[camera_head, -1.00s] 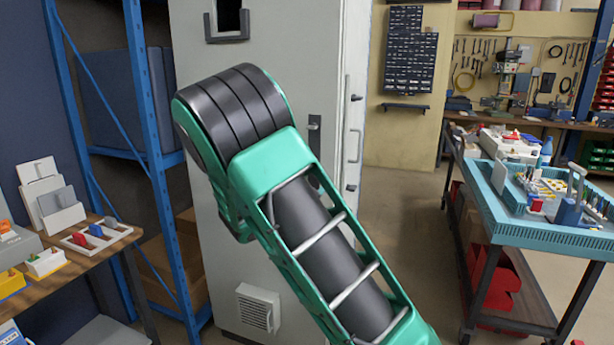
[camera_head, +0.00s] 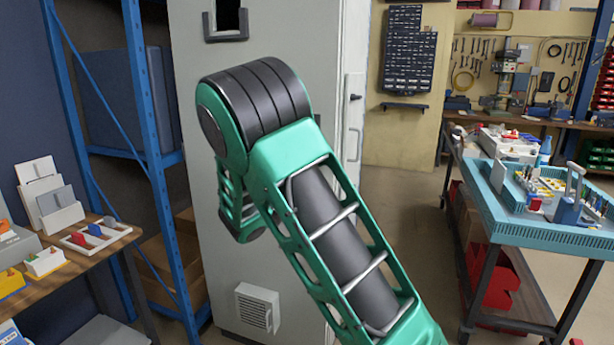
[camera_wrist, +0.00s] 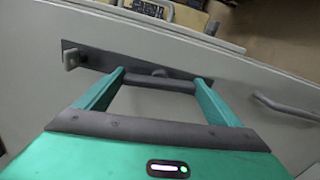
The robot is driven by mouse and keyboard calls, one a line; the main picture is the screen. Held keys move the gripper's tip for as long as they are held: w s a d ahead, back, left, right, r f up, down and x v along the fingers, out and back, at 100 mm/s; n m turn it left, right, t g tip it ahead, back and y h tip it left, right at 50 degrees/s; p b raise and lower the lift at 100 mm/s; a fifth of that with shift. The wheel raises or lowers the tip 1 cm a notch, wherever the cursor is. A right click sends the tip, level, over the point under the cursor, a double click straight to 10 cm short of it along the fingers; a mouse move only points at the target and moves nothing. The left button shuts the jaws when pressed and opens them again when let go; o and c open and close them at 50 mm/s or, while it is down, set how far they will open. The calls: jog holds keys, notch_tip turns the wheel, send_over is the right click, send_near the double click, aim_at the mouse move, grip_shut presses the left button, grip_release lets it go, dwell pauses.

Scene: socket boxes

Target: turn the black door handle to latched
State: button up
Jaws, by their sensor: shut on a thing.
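The black door handle (camera_wrist: 160,83) is a short dark bar in the wrist view, in front of a dark backplate (camera_wrist: 112,60) on the grey cabinet door. My gripper (camera_wrist: 162,80) has its two green fingers at the bar's two ends and is shut on it. A round pivot shows just behind the bar. The bar lies nearly along the backplate, slightly tilted in the picture. In the head view my arm hides the handle and my fingertips against the tall grey cabinet (camera_head: 205,240).
A grey pull handle (camera_wrist: 285,107) sits right of my gripper in the wrist view. A small grey lug (camera_wrist: 71,58) juts at the backplate's left end. In the head view, a blue rack (camera_head: 160,200) and wooden table (camera_head: 100,250) stand left, a teal cart (camera_head: 540,236) right.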

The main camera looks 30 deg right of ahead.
jog(key=shift+a+f+m, duration=0.1)
jog(key=shift+f+m, duration=0.05)
jog(key=shift+m, duration=0.45)
jog(key=o, duration=0.9)
jog(key=shift+f, duration=0.1)
jog(key=v, duration=1)
jog(key=shift+s+a, duration=0.2)
jog(key=shift+a, duration=0.05)
